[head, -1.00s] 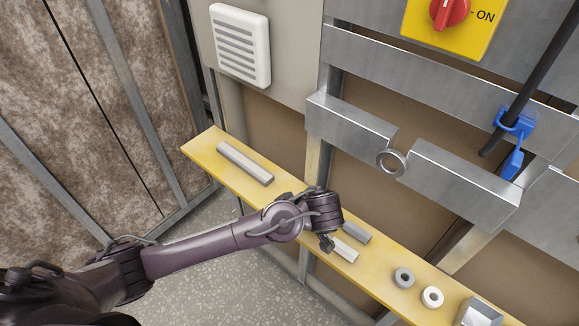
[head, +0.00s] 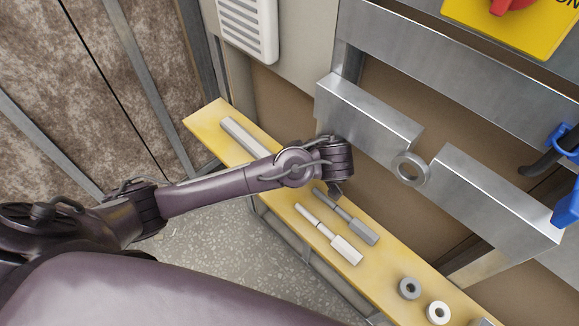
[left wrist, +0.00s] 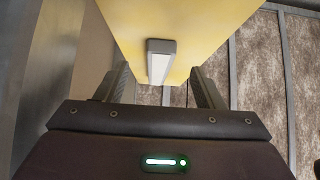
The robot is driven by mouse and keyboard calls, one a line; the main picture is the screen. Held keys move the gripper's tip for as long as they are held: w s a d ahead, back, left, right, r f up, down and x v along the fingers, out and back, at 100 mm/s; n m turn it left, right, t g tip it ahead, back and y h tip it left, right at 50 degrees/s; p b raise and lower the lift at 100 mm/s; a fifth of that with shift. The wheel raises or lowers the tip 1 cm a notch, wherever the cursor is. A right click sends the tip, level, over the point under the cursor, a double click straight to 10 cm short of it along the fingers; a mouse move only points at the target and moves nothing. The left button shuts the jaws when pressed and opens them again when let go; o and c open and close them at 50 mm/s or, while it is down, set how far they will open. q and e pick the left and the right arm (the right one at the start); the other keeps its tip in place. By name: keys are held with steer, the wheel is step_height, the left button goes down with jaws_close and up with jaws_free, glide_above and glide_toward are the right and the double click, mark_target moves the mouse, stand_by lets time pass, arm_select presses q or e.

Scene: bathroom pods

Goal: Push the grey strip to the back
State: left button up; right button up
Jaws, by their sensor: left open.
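The grey strip (head: 243,136) is a long bar lying on the left part of the yellow shelf (head: 205,119). My left arm hides its near end in the head view. In the left wrist view the strip (left wrist: 160,63) shows end-on, ahead of and between the two fingers of my left gripper (left wrist: 160,84). The fingers are apart with nothing held between them. In the head view my left gripper (head: 335,188) is over the shelf, to the right of the strip, its fingers mostly hidden. My right gripper is not in view.
A white-handled tool (head: 345,250) and a grey-handled tool (head: 362,232) lie on the shelf just right of my left gripper. A grey ring (head: 409,288) and a white ring (head: 438,313) are further right. A notched metal plate (head: 375,112) stands behind the shelf.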

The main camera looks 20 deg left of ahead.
arm_select(q)
steer(key=a, duration=0.1)
steer(key=a+b, duration=0.1)
steer(key=w+a, duration=0.1)
steer(key=shift+w+a+f+b, duration=0.1)
steer(key=shift+a+f+b, duration=0.05)
steer(key=shift+f+b, duration=0.25)
steer(key=shift+w+a+r+p, duration=0.2)
steer(key=shift+a+r, duration=0.05)
steer(key=shift+a, duration=0.2)
steer(key=shift+w+a+r+p, duration=0.15)
steer(key=shift+a+r+p, duration=0.05)
steer(key=shift+a, duration=0.25)
steer(key=p, duration=0.2)
glide_toward(248, 140)
steer(key=x, duration=0.3)
steer(key=shift+w+a+f, duration=0.1)
steer(key=shift+w+a, duration=0.05)
steer(key=shift+a, duration=0.2)
steer(key=x, duration=0.3)
steer(key=shift+a+f, duration=0.2)
steer(key=shift+f, duration=0.15)
steer(key=shift+w+a+f, duration=0.25)
steer(key=shift+a+f, duration=0.1)
steer(key=shift+f, duration=0.1)
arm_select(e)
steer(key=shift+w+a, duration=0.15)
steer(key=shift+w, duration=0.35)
